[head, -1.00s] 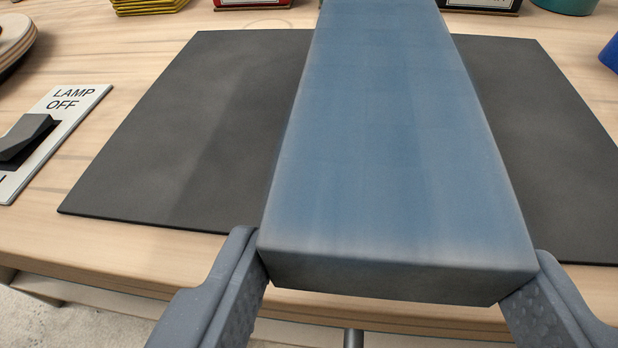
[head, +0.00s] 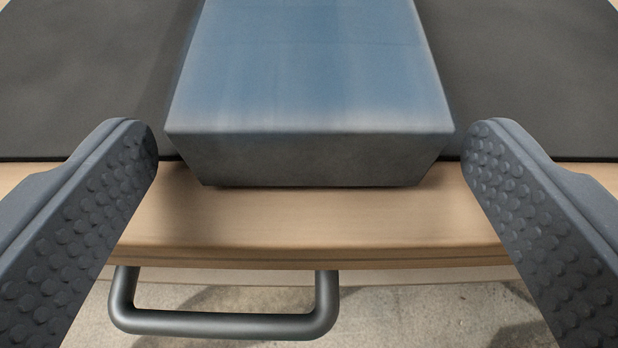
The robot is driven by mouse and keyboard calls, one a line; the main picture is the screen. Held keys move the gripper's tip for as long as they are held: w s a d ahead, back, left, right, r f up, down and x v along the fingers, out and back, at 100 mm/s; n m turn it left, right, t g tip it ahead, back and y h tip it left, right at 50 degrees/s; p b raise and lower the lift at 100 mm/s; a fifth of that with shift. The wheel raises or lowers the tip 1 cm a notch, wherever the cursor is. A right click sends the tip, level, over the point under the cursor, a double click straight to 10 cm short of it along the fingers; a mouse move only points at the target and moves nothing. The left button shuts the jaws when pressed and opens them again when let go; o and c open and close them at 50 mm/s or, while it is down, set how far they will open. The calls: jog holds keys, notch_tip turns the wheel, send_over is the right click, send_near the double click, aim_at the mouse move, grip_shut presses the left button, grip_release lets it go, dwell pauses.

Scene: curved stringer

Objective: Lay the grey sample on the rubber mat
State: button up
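The grey sample (head: 310,75) is a long block with a bluish top and a dark grey end face. It lies along the dark rubber mat (head: 70,75), and its near end sticks out past the mat's front edge over the wood. My gripper (head: 310,142) is open, with one studded finger on each side of the block's near end. There are gaps between both fingers and the block, so it is not held. The far end of the block is out of the frame.
The wooden table (head: 330,222) has a bare strip in front of the mat, ending at its front edge. A dark metal handle (head: 225,325) sticks out below that edge, above a concrete floor (head: 440,310).

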jog(key=shift+s, duration=0.1)
jog(key=p+v, duration=0.2)
jog(key=v, duration=1)
